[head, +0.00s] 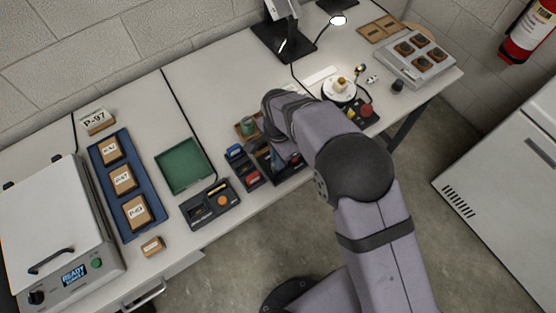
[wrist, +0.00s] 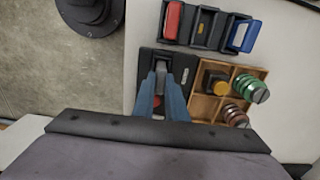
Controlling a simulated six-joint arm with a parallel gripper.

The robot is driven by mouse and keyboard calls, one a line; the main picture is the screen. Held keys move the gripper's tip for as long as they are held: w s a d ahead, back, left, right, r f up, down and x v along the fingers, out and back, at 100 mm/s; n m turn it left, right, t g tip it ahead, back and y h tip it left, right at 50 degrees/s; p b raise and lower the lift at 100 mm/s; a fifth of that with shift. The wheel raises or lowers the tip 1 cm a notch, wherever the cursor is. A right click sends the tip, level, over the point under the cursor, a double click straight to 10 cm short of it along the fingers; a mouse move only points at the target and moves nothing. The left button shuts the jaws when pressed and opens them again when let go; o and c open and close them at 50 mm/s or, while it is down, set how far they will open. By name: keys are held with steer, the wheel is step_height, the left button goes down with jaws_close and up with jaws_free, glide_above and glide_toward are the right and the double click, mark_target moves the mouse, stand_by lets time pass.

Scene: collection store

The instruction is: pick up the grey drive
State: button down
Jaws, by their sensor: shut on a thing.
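The grey drive (wrist: 162,64) shows in the wrist view between my fingertips, over a black tray (wrist: 186,60). My gripper (wrist: 163,80) is shut on it. I cannot tell whether the drive still touches the tray. A small red part shows between the fingers, lower down. In the head view my arm covers most of my gripper and the drive, and the black tray (head: 267,160) shows only in part.
A wooden box (wrist: 199,107) holding coils adjoins the tray.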

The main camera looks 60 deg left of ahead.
step_height(320, 180, up, 10)
steer(key=b, duration=0.3)
stand_by(0.4)
